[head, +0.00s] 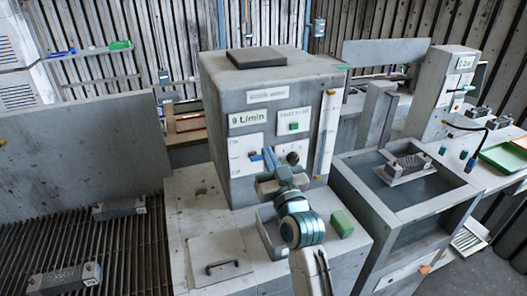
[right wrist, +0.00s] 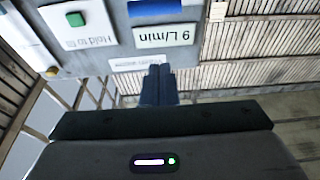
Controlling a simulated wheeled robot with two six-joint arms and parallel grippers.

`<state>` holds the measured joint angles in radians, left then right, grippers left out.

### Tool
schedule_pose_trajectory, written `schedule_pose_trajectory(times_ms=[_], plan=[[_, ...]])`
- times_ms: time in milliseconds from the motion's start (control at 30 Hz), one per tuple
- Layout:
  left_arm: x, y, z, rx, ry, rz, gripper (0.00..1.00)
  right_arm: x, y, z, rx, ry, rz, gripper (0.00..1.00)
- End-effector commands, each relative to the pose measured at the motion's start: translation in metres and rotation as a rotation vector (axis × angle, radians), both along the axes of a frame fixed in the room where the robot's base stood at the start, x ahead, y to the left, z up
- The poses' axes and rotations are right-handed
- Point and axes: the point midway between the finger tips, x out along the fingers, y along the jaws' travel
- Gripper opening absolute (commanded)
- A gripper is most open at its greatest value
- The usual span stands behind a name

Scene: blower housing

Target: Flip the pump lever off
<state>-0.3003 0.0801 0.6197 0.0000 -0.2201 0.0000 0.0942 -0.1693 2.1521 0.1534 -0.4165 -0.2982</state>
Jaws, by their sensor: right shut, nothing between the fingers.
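The grey pump housing (head: 222,103) stands in the middle of the head view. Its front has a "9 L/min" display (head: 248,118) and a white panel (head: 238,147) below it. A blue piece on that panel, which looks like the pump lever (head: 255,156), is partly hidden beside my fingers. The blue piece also shows at the top edge of the right wrist view (right wrist: 152,7), cut off. My right gripper (head: 268,151) is shut and empty, in front of the panel just right of the blue piece. I cannot tell whether they touch. My left gripper is not in view.
A green button (head: 294,126) sits right of the display, with a dark knob (head: 292,158) below. A green block (head: 342,223) stands on the front ledge. A basin (head: 440,200) is on the right, and a floor grate (head: 130,250) lies on the left.

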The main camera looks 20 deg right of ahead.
Motion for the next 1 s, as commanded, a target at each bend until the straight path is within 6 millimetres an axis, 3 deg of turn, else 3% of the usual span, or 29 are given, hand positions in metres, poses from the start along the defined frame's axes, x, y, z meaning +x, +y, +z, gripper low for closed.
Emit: schedule_pose_trajectory(times_ms=[33, 200, 300, 500, 1000], plan=[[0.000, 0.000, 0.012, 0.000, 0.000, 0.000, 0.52, 0.012, 0.001, 0.010, -0.002, 0.000, 0.000, 0.00], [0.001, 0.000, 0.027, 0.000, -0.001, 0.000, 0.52, 0.046, 0.001, 0.018, -0.002, 0.000, 0.000, 0.00], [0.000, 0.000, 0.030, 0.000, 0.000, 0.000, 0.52, 0.043, 0.002, -0.005, -0.001, 0.007, 0.001, 0.00], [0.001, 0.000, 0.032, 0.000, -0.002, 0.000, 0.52, 0.041, 0.001, -0.025, 0.000, 0.002, 0.001, 0.00], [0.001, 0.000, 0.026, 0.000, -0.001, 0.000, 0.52, 0.041, 0.001, -0.031, 0.000, -0.005, 0.000, 0.00]])
